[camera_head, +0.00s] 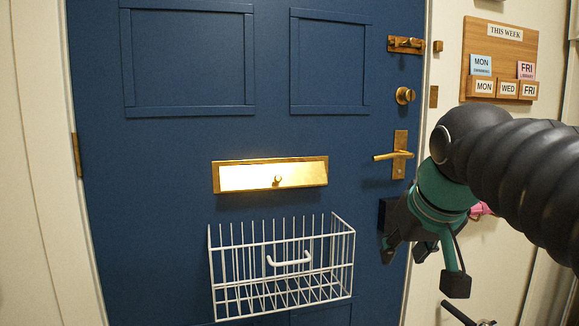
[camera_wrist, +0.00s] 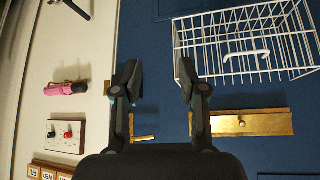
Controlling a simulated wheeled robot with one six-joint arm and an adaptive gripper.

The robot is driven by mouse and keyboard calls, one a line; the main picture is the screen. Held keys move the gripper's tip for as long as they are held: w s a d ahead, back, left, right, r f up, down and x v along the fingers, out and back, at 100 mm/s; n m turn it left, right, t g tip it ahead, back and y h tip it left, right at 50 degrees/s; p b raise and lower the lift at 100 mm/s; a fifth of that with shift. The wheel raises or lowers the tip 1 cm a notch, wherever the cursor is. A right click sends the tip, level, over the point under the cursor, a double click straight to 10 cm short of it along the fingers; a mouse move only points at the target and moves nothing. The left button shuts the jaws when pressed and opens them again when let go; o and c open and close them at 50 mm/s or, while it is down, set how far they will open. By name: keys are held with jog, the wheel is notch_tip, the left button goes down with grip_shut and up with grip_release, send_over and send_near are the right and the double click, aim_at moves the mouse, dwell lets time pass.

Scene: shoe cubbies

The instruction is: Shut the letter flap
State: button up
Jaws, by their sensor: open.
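The brass letter flap (camera_head: 272,176) with its small knob sits in a brass frame across the middle of the blue door (camera_head: 190,140). Its face shines brightly; I cannot tell how far it stands from its frame. It also shows in the wrist view (camera_wrist: 265,123), to the right of my fingers. My gripper (camera_head: 424,264) is to the right of the flap and lower, near the door's right edge, apart from the flap. In the wrist view my gripper (camera_wrist: 157,78) has its fingers spread with nothing between them.
A white wire basket (camera_head: 283,268) with a handle hangs on the door just below the flap. A brass lever handle (camera_head: 394,156) projects above my gripper. A pink item (camera_wrist: 66,88) and a switch plate (camera_wrist: 65,136) are on the wall. The door left of the flap is clear.

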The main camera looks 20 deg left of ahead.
jog(key=w+a+r+n+y+p, duration=0.15)
jog(key=w+a+r, duration=0.35)
jog(key=a+r, duration=0.55)
jog(key=n+y, duration=0.1)
jog(key=n, duration=0.1)
send_near(278, 177)
jog(key=shift+t, duration=0.3)
jog(key=x, duration=0.8)
jog(key=shift+s+f, duration=0.1)
jog(key=shift+s, duration=0.15)
grip_shut()
